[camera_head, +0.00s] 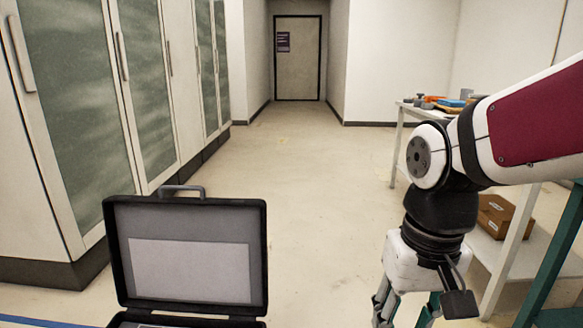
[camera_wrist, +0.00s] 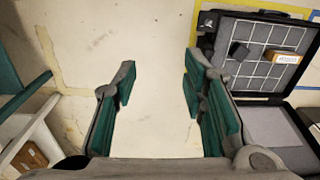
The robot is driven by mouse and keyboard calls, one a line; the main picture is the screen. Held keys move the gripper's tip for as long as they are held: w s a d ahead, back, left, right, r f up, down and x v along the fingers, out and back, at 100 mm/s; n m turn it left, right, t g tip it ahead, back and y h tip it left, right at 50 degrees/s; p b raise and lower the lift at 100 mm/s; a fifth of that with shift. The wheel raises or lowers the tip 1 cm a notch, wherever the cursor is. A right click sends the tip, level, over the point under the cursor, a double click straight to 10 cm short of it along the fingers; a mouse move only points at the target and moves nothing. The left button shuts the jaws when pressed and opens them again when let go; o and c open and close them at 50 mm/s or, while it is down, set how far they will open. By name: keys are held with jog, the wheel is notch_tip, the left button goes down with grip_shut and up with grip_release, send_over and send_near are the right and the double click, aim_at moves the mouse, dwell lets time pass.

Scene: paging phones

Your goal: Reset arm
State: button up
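My gripper (camera_wrist: 157,95) is open and empty in the wrist view, its two green-padded fingers spread over bare floor. In the head view my arm reaches in from the right and bends down, with the gripper (camera_head: 405,310) at the bottom edge, its fingertips cut off. Nothing is held between the fingers.
An open black case (camera_head: 190,252) stands at the lower left; the wrist view shows its gridded tray (camera_wrist: 255,50) with a dark block (camera_wrist: 238,50) and an orange-brown box (camera_wrist: 287,57). Cabinets (camera_head: 150,90) line the left. A cluttered table (camera_head: 398,140) and cardboard box (camera_head: 500,217) are right. Middle floor is clear.

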jog(key=s+d+r, duration=0.1)
jog(key=s+d, duration=0.1)
jog(key=s, duration=0.6)
jog(key=s+d+r, duration=0.1)
jog(key=s+d, duration=0.1)
jog(key=s, duration=0.7)
notch_tip(320, 180, up, 39)
jog(key=t+p, duration=0.3)
jog(key=p, duration=3.4)
jog(key=shift+w+f+t, duration=0.2)
jog(key=shift+w+t, duration=0.1)
jog(key=shift+t, duration=0.1)
jog(key=shift+d, duration=0.1)
